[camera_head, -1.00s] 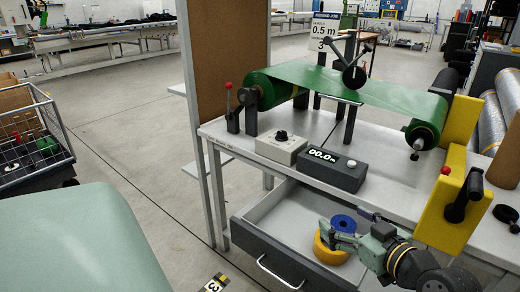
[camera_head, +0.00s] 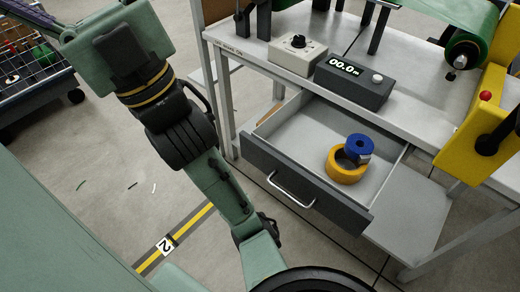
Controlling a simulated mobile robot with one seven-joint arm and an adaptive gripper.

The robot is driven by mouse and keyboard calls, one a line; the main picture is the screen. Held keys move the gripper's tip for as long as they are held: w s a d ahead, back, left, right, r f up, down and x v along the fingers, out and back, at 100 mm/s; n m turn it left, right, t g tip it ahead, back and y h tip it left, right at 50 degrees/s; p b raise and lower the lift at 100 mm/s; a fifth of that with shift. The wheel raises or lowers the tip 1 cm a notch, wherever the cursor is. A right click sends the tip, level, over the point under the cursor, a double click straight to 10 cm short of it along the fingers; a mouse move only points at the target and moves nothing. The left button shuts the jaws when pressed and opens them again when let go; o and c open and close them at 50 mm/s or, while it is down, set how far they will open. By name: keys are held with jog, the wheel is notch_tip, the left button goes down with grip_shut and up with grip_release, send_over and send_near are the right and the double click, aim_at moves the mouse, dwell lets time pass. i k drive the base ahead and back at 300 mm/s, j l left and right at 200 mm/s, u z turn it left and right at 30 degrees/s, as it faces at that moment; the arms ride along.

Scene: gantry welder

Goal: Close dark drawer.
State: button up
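The dark drawer (camera_head: 250,159) hangs pulled out under the grey workbench. Its dark grey front carries a silver bar handle (camera_head: 290,189). The light inside of the drawer is exposed, and a yellow ring (camera_head: 346,171) and a blue ring (camera_head: 360,147) lie in it, the blue one partly over the yellow. My green and black arm rises from the bottom middle to the upper left, left of the drawer and apart from its front. No gripper fingers can be made out; the arm's far end runs toward the top left edge.
The bench (camera_head: 400,65) bears a knob box (camera_head: 297,54), a display box (camera_head: 355,82) reading 00.0 m and a green roll (camera_head: 465,50). A yellow bracket (camera_head: 480,115) stands at right. A wire cart (camera_head: 30,60) is at upper left. Floor before the drawer is partly clear.

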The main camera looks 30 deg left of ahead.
aim_at(291, 147)
jog(key=i+u, duration=0.15)
jog(key=u, duration=0.2)
jog(key=i+l+u, duration=0.1)
jog(key=u, duration=0.25)
jog(key=k+j+z, duration=0.2)
jog(key=k, duration=0.2)
jog(key=k+z, duration=0.2)
jog(key=k, duration=0.2)
jog(key=j, duration=0.05)
